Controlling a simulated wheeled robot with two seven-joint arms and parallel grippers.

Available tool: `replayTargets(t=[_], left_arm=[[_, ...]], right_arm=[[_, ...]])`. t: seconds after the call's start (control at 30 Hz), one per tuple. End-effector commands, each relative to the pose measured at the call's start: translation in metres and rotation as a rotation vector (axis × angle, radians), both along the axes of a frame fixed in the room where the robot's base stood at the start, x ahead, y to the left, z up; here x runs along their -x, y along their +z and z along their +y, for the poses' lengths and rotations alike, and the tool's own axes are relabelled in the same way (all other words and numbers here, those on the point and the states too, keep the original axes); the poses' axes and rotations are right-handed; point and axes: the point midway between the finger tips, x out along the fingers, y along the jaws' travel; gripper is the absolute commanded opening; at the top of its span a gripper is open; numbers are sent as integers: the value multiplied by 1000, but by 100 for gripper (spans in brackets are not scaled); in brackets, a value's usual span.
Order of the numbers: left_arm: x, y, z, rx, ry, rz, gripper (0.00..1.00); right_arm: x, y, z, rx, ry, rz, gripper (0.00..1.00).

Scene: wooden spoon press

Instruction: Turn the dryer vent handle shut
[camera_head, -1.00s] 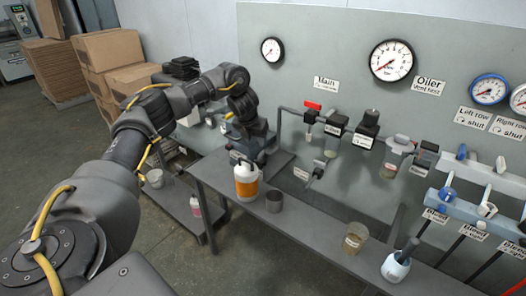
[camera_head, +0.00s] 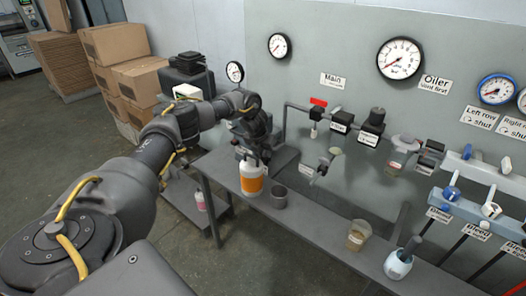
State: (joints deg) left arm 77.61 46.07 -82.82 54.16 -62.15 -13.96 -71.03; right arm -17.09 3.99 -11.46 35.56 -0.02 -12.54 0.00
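A small valve with a pale lever handle (camera_head: 323,166) hangs low on the grey panel, below the pipe row; a small white label (camera_head: 306,171) beside it is too small to read. I take this for the dryer vent, but cannot confirm it. My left gripper (camera_head: 260,160) points down over the bench, left of that valve and apart from it in the picture. It is just behind or above the orange-and-white bottle (camera_head: 251,180), which partly covers its tips. Its fingers are too dark and small to read. My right gripper is out of view.
A red handle (camera_head: 318,102) sits on the pipe near the Main label (camera_head: 333,80). A grey cup (camera_head: 279,197), a tan cup (camera_head: 358,235) and a white pot (camera_head: 398,264) stand on the bench (camera_head: 315,222). Blue-and-white valves (camera_head: 450,194) are at right.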

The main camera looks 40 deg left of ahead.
Motion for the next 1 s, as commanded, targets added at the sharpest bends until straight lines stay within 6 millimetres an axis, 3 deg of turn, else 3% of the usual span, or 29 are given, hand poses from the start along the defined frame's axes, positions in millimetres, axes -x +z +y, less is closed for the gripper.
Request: replayTargets(t=[0.23, 0.5, 1.0], left_arm=[[0, -1, 0, 0, -1, 0, 34], [0, 0, 0, 0, 0, 0, 0], [1, 0, 4, 0, -134, 0, 0]], right_arm=[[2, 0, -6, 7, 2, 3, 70], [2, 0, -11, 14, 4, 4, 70], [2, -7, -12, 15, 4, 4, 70]])
